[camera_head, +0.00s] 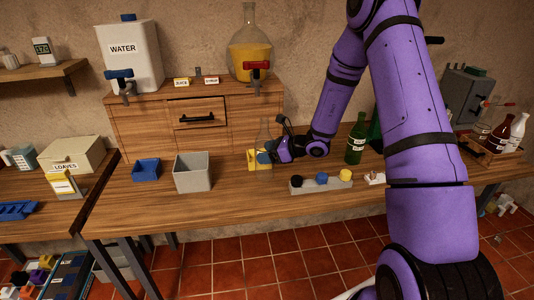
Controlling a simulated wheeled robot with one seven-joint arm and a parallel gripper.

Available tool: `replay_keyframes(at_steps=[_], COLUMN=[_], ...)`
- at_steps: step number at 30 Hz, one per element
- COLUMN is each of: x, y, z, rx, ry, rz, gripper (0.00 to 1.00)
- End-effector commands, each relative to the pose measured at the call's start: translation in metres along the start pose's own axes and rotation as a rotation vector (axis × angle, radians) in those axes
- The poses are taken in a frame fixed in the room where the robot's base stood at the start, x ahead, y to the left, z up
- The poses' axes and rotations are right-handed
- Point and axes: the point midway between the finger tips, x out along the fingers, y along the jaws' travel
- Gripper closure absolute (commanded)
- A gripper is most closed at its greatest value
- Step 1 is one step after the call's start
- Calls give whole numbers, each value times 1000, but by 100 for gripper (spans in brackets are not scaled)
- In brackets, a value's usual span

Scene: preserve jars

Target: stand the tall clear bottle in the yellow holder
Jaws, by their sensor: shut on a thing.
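The tall clear bottle (264,132) stands upright, with its neck showing above my gripper. My gripper (266,156) is shut on the bottle, reaching in from the right. The yellow holder (252,162) is on the table at the same spot, and the bottle's lower part overlaps it in the picture. My gripper hides part of both, so I cannot tell whether the bottle's base rests in the holder or is just above it.
A grey bin (193,177) and a blue bin (146,173) stand left of the holder. A grey rack with black, blue and yellow round pieces (321,185) lies in front right. Green bottles (356,143) stand right. A wooden cabinet (150,132) stands behind.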

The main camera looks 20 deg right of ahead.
Motion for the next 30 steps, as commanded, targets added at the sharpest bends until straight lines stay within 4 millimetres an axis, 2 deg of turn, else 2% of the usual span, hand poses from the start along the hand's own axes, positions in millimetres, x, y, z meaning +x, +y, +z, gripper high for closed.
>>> replay_keyframes(at_steps=[30], x=[28], y=[-56], z=[12], rx=[-1], ry=[-2], rz=[0], gripper=[67])
